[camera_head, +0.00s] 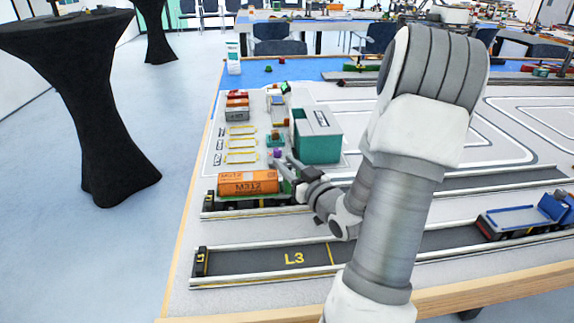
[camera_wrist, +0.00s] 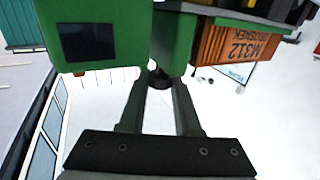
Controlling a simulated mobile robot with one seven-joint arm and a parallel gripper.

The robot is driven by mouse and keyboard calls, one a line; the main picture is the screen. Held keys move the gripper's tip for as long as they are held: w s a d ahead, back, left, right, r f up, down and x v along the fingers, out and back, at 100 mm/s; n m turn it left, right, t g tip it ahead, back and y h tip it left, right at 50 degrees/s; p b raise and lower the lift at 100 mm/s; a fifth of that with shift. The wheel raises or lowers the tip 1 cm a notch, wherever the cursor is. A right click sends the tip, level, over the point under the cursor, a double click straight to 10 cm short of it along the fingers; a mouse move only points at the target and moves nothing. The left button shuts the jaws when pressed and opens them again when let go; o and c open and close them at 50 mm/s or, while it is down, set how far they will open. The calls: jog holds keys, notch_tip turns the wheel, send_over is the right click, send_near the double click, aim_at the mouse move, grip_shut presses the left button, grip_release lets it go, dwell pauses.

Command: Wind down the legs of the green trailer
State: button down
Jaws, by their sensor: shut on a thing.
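The green trailer (camera_head: 250,203) stands in the lane behind L3, with an orange container marked M312 (camera_head: 248,183) on it. The container (camera_wrist: 237,45) also shows at the upper right of the wrist view, beside green parts (camera_wrist: 175,40). My gripper (camera_head: 284,166) is at the right end of the trailer. In the wrist view its fingers (camera_wrist: 160,80) close together on a small dark knob (camera_wrist: 158,77) just below the green parts. The trailer's legs are hidden by my arm and cannot be made out.
A teal bin (camera_head: 318,148) stands behind my gripper. Small containers (camera_head: 237,106) and yellow-marked slots (camera_head: 241,143) lie at the back left. A blue truck (camera_head: 530,215) stands at the right. Lane L3 (camera_head: 270,260) is clear at its left end. A black-draped table (camera_head: 95,100) stands off left.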

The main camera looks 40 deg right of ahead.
jog(key=shift+a+m+h+b, duration=0.1)
jog(key=shift+m+h+b, duration=0.2)
jog(key=shift+h, duration=0.2)
jog(key=m+g+h+b, duration=0.1)
jog(key=m+h+b, duration=0.1)
jog(key=h, duration=0.1)
jog(key=m+g+h+b, duration=0.1)
jog(key=m+h+b, duration=0.1)
jog(key=h, duration=0.1)
jog(key=shift+a+f+g+b, duration=0.1)
jog(key=shift+f+g+b, duration=0.1)
jog(key=shift+g+b, duration=0.1)
jog(key=m+g+h+b, duration=0.2)
jog(key=m+g+h, duration=0.1)
jog(key=h, duration=0.1)
jog(key=shift+w+m+h, duration=0.1)
jog(key=shift+m+h, duration=0.2)
jog(key=shift+m, duration=0.1)
jog(key=m+g+h, duration=0.1)
jog(key=m+g, duration=0.1)
jog(key=g, duration=0.1)
jog(key=m+g+h, duration=0.2)
jog(key=g, duration=0.1)
jog(key=shift+r, duration=0.1)
jog(key=shift+m+g+h+p, duration=0.7)
jog(key=shift+m+g+p, duration=1.15)
jog(key=shift+g, duration=1.35)
jog(key=shift+m+g, duration=0.3)
jog(key=shift+m, duration=0.15)
